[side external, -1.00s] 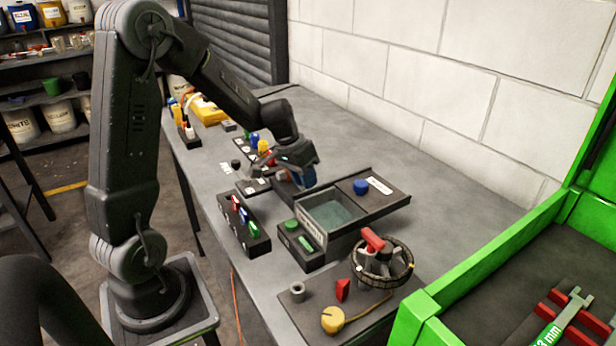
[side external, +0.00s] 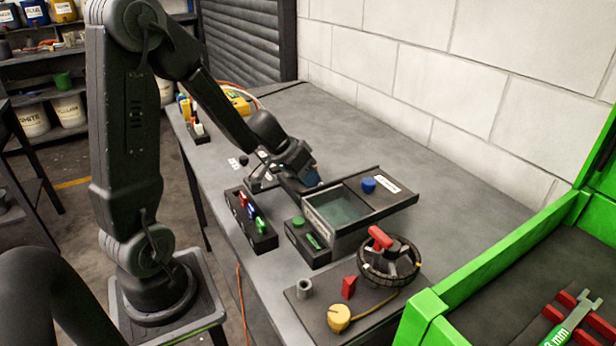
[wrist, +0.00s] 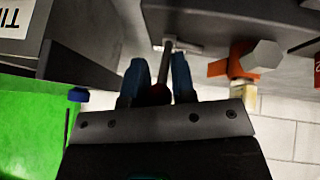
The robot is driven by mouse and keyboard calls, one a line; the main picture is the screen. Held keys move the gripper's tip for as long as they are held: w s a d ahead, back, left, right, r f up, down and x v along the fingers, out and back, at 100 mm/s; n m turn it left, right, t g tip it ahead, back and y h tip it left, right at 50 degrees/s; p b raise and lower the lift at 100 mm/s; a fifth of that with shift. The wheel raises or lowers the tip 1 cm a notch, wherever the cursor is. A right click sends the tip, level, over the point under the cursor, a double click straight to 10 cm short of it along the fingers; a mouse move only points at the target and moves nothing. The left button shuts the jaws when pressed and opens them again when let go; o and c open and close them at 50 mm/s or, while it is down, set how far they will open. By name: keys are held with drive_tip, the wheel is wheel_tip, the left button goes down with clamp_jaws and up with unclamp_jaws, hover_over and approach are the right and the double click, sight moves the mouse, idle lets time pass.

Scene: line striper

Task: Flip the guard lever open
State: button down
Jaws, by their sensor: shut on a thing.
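The fingers partly cover the knob. In the side external view my gripper (side external: 309,178) is low over the bench, left of the open-topped bin, and hides the lever there.
The grey bin (side external: 345,207) and a blue knob (side external: 368,185) are right of my gripper. A block with coloured switches (side external: 250,219) stands in front. An orange-red handle (wrist: 230,66) is beside the lever. A handwheel (side external: 390,262) and green crate (side external: 440,306) are further right.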

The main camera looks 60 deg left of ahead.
drive_tip(key=shift+w+r, duration=0.1)
idle(0.3)
drive_tip(key=c, duration=1)
unclamp_jaws()
drive_tip(key=v, duration=1.3)
drive_tip(key=shift+s+r, duration=0.25)
drive_tip(key=shift+r, duration=0.05)
drive_tip(key=s+d, duration=0.3)
drive_tip(key=d, duration=0.3)
drive_tip(key=s+d+r+m+y, duration=0.1)
drive_tip(key=s+d, duration=0.2)
drive_tip(key=d, duration=0.3)
drive_tip(key=s+d+r+m+y, duration=0.1)
drive_tip(key=s+d, duration=0.2)
drive_tip(key=d, duration=0.2)
drive_tip(key=shift+s+d+r+g, duration=0.25)
drive_tip(key=shift+s+d+g, duration=0.05)
drive_tip(key=shift+d+g, duration=0.1)
